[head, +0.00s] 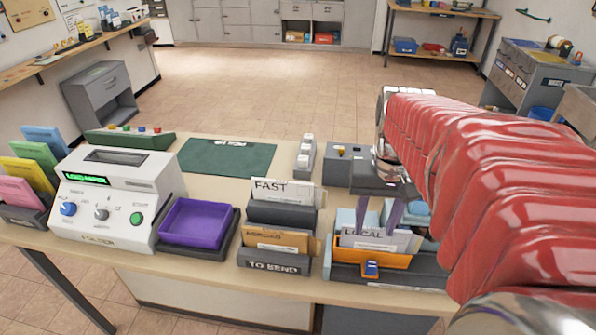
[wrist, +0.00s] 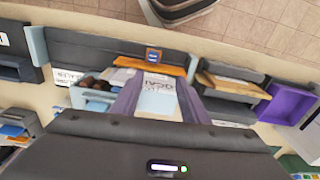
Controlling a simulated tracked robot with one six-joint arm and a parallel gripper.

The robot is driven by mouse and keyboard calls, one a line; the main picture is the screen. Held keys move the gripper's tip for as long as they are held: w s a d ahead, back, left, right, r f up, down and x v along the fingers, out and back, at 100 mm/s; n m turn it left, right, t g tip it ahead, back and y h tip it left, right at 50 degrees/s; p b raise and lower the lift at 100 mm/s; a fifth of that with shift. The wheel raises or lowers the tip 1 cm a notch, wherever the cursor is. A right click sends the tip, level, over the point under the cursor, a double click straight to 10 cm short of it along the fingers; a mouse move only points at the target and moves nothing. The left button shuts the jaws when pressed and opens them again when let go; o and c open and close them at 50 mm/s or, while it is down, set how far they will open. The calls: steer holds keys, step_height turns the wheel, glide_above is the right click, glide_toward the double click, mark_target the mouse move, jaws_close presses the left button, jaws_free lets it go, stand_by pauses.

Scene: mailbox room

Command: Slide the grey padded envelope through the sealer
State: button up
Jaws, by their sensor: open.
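In the wrist view my gripper (wrist: 158,88) straddles the pale LOCAL card, with no clear contact. I cannot pick out a grey padded envelope for certain; the fingers and arm hide part of the rack.
An orange folder (head: 350,257) stands in the LOCAL rack. Racks marked FAST (head: 283,214) and TO SEND (head: 272,266) are left of it. A purple tray (head: 197,222) sits beside the machine. A dark green mat (head: 228,158) lies bare behind. Coloured envelopes stand far left.

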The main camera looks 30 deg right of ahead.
mark_target(371, 264)
steer(key=shift+s+d+f+m, duration=0.1)
steer(key=shift+s+d+m, duration=0.05)
steer(key=shift+d, duration=0.3)
steer(key=shift+s+d+f+m, duration=0.1)
steer(key=shift+d+m, duration=0.05)
steer(key=shift+d, duration=0.25)
step_height(371, 264, down, 14)
steer(key=shift+r, duration=0.15)
stand_by(0.4)
jaws_close()
stand_by(0.4)
